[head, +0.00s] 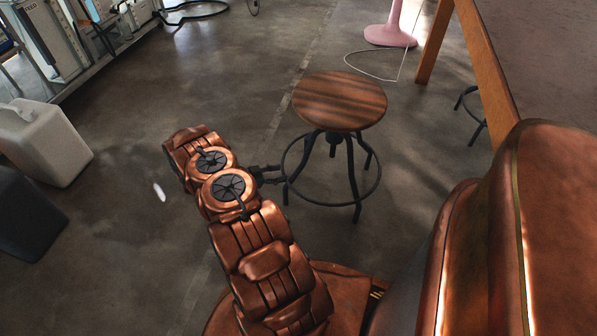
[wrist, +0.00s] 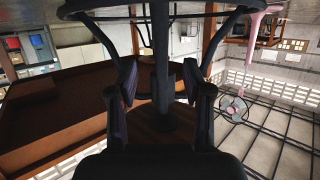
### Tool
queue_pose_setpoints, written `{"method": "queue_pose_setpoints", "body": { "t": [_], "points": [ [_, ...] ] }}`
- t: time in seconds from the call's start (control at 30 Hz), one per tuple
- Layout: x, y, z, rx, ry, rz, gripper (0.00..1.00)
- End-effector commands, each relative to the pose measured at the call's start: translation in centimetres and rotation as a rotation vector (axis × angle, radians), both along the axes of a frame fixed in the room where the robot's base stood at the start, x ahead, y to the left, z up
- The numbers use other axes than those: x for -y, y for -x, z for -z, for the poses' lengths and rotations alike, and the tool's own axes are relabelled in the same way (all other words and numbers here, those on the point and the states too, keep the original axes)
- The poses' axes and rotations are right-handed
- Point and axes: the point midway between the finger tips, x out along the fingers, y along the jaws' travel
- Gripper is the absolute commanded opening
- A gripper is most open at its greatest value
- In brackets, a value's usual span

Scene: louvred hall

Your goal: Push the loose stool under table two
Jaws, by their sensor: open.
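The loose stool (head: 340,100) stands upright on the floor, with a round wooden seat, black splayed legs and a foot ring. My gripper (head: 270,174) is low at its left side, beside the legs and below seat height. In the wrist view, which looks upside down, the open fingers of my gripper (wrist: 162,98) stand either side of the stool's dark central post (wrist: 162,60). I cannot tell whether they touch it. A wooden table (head: 433,45) stands to the stool's right, apart from it. No label shows whether it is table two. My body hides part of it.
Under the table, part of another black stool ring (head: 466,104) shows. A pink fan base (head: 390,36) with a white cord (head: 350,66) is behind the stool. White (head: 45,145) and dark (head: 28,215) canisters stand left. Floor between stool and table looks clear.

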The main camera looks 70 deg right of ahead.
Motion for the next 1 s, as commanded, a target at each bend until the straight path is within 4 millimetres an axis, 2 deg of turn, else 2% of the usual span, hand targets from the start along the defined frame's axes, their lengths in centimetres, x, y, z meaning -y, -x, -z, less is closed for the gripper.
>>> {"method": "queue_pose_setpoints", "body": {
  "t": [0.63,0.7,1.0],
  "points": [
    [5.3,4.5,2.6,0.004,0.001,0.000,0.50],
    [5.2,4.3,2.1,0.003,0.000,-0.004,0.50],
    [5.8,4.9,2.4,0.003,-0.002,-0.003,0.50]
  ]
}}
